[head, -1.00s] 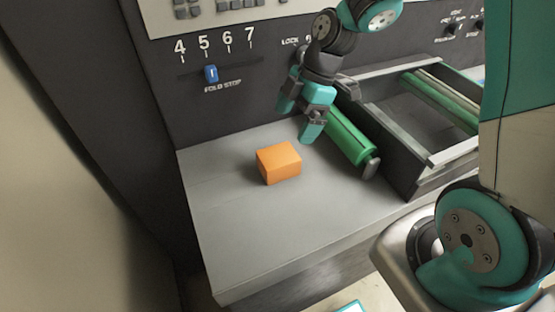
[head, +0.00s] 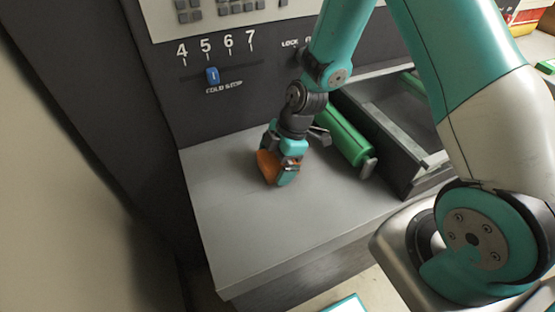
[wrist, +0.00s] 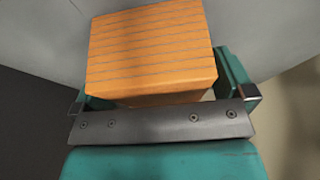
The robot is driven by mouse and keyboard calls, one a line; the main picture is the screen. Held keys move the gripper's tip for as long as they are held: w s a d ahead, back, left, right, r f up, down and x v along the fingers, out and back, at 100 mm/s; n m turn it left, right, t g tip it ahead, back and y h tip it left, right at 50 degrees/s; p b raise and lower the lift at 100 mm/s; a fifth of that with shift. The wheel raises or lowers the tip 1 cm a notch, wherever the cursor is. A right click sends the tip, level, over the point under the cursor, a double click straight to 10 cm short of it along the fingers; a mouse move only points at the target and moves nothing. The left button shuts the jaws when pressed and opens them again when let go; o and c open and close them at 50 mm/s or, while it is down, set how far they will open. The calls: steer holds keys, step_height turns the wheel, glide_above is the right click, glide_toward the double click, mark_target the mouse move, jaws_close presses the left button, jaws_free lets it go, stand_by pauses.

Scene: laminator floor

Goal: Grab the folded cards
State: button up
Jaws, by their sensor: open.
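The folded cards are an orange block (head: 266,166) on the grey ledge in the head view, partly hidden by my gripper. In the wrist view the orange block (wrist: 150,52) shows thin parallel lines across its top face. My gripper (head: 281,164) is down at the block, with its teal fingers at the block's sides. In the wrist view my gripper (wrist: 165,95) has a finger at either side of the block. The jaws are open. Whether a finger touches the block I cannot tell.
The grey ledge (head: 245,235) is clear in front of the block. A green roller (head: 346,135) and a dark open tray frame (head: 400,135) stand to the right. Behind is a dark panel with a blue fold stop slider (head: 212,76).

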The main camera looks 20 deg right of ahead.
steer(key=shift+c, duration=0.2)
steer(key=c, duration=1)
steer(key=shift+c, duration=0.2)
